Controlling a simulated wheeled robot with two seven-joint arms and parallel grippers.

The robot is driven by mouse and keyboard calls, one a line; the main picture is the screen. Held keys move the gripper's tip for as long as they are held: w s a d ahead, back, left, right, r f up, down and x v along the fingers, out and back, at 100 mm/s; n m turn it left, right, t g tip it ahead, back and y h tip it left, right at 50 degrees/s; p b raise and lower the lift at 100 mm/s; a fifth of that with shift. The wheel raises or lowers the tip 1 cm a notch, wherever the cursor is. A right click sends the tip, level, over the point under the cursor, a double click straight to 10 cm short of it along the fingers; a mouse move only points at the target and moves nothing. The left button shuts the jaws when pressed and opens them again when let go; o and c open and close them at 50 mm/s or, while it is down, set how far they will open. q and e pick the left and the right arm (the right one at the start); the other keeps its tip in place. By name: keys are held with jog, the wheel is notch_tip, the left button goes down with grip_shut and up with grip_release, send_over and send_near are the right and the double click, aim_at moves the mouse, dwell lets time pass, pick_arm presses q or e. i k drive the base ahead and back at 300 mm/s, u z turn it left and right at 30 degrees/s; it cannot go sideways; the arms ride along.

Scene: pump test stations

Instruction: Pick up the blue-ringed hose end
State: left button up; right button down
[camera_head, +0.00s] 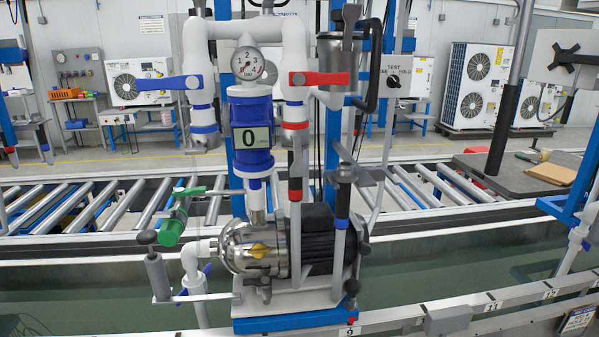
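A dark upright hose end with a blue ring (342,222) stands just right of the middle, in front of the black pump motor (319,236). A pale tube continues below the ring, and a dark fitting sits above it. A similar dark upright piece with a red ring (295,194) stands to its left, below the red-handled valve (319,79). Neither of my grippers is in view, so I see nothing holding the blue-ringed end.
The steel pump (251,250) sits on a blue-edged base (290,322). A blue flow meter (249,135) reading 0 and white pipes stand above it. A green-handled valve (172,232) and grey lever (157,272) are at left. Roller conveyors (105,206) run behind.

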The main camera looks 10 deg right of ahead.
aim_at(344, 175)
jog(key=k, duration=0.5)
jog(key=z, duration=1.2)
jog(key=i, duration=1)
jog(key=u, duration=2.25)
